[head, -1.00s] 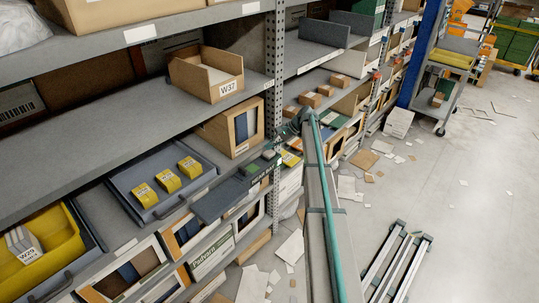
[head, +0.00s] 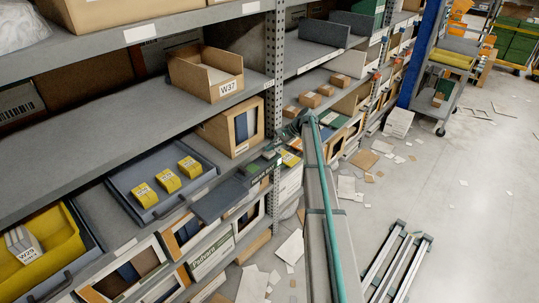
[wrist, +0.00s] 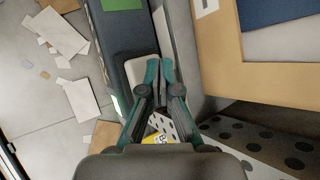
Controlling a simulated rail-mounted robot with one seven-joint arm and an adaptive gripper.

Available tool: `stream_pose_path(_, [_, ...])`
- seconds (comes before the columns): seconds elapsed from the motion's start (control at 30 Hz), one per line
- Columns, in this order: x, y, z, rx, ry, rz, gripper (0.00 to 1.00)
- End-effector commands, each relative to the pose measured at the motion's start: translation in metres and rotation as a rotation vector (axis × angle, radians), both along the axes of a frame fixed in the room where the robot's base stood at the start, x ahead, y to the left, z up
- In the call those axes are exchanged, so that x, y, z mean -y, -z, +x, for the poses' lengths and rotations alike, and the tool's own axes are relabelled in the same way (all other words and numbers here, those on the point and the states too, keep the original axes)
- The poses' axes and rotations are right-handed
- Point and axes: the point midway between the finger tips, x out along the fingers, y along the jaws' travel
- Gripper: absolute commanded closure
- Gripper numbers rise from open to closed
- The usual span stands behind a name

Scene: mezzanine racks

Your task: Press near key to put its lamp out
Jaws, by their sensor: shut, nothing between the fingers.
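A dark panel (wrist: 110,45) runs down the wrist view, with a green patch (wrist: 122,4) at its top and a small pale green strip on its lower left edge. A pale rounded block (wrist: 136,72), which looks like a key, sits at the panel's right side. My gripper (wrist: 159,66) is shut and empty, its tips over or beside this block; contact cannot be told. In the head view the dark panel (head: 262,174) with greenish blocks on top juts from the shelf edge, close to my wrist. Whether a lamp is lit is unclear.
A cardboard-coloured frame (wrist: 225,75) stands close right of my fingers, with a perforated metal strip (wrist: 265,145) below. In the head view a grey tray (head: 145,205) with yellow boxes and a yellow bin (head: 65,240) are on the shelf. Papers litter the open floor at right.

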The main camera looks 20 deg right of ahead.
Motion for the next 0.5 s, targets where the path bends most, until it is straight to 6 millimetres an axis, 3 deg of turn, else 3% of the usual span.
stream_pose_path(0.5, [0.0, 0.006, 0.0001, 0.0, 0.0, 0.0, 1.0])
